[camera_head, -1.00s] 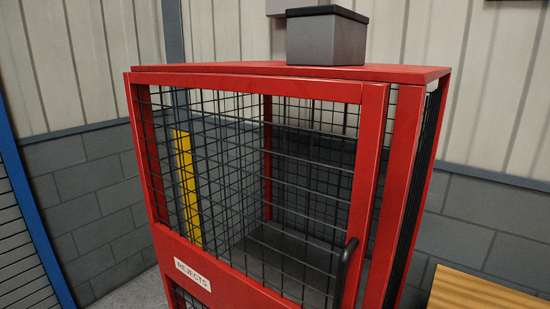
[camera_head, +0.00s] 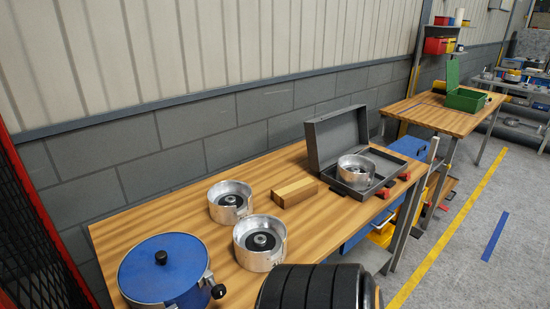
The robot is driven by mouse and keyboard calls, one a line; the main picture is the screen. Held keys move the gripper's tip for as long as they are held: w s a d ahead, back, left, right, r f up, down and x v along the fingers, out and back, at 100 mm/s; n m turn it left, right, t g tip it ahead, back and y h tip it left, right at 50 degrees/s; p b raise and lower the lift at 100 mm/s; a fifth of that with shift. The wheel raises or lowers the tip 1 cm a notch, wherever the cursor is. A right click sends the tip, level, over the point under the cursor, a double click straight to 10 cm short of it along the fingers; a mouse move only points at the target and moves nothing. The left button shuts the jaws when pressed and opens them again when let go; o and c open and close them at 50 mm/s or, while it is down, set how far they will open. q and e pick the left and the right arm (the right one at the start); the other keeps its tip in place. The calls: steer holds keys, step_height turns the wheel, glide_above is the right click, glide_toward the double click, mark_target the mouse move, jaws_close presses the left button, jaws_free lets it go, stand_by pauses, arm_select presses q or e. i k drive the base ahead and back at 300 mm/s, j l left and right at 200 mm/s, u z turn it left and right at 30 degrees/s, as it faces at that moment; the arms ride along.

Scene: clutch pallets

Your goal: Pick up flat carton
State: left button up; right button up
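I see no thing that is clearly a flat carton. A small tan block (camera_head: 294,192) lies on the wooden bench (camera_head: 140,222); I cannot tell if it is wood or card. Neither of my grippers is in view.
The bench holds two metal clutch housings (camera_head: 230,201) (camera_head: 259,242), a blue lidded pot (camera_head: 163,270), and an open grey case (camera_head: 338,140) with a metal part inside. A black ribbed object (camera_head: 315,289) is at the front. A second bench (camera_head: 425,115) carries a green box (camera_head: 465,99). Floor is clear at right.

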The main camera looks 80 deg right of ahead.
mark_target(286, 195)
steer(key=z, duration=2.55)
